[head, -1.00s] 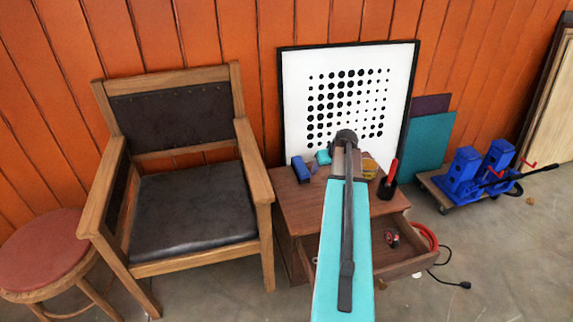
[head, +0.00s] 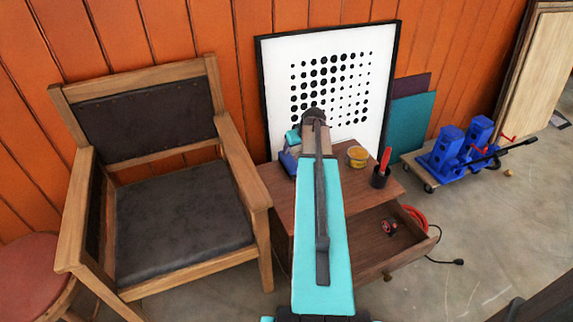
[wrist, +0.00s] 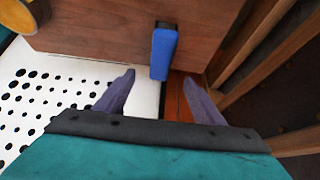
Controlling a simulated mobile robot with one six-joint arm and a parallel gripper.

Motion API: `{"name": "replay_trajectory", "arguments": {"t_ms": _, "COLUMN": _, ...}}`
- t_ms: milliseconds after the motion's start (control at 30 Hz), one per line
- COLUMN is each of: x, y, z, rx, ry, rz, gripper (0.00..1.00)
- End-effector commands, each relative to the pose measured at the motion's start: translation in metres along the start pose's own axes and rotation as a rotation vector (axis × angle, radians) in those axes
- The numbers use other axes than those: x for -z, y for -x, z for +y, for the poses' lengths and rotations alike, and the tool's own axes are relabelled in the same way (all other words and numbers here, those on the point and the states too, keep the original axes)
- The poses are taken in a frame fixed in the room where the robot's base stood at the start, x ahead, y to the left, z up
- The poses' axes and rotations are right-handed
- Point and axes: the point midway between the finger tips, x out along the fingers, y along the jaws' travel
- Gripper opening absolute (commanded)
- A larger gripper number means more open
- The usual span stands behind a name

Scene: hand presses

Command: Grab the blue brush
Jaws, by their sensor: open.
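The blue brush (wrist: 163,52) lies at the edge of the wooden cabinet's top in the wrist view, with a dark end pointing inward. In the head view the brush (head: 288,162) shows only partly, left of my arm. My gripper (wrist: 160,78) is open, with its two purple fingers spread to either side of the brush's near end in the wrist view. No contact with the brush is visible. In the head view my gripper's teal body (head: 293,136) is at the cabinet's back left, and my arm hides much of this area.
The cabinet top (head: 352,187) also bears a yellow tin (head: 357,156) and a dark cup (head: 380,178) with a red handle in it. An open drawer (head: 395,255) juts out below. A dotted picture (head: 330,90) leans behind; a wooden armchair (head: 165,225) stands close on the left.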

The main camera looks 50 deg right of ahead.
Motion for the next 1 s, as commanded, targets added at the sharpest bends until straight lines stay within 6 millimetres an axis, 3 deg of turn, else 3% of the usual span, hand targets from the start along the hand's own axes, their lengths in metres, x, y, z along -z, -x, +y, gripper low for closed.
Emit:
{"name": "replay_trajectory", "arguments": {"t_ms": 267, "x": 0.001, "y": -0.013, "z": -0.002, "rx": 0.002, "ry": 0.003, "rz": -0.001, "gripper": 0.62}}
{"name": "replay_trajectory", "arguments": {"t_ms": 800, "x": 0.001, "y": -0.082, "z": -0.003, "rx": 0.002, "ry": 0.003, "rz": -0.001, "gripper": 0.62}}
{"name": "replay_trajectory", "arguments": {"t_ms": 1000, "x": 0.001, "y": -0.087, "z": -0.004, "rx": 0.002, "ry": 0.003, "rz": 0.000, "gripper": 0.62}}
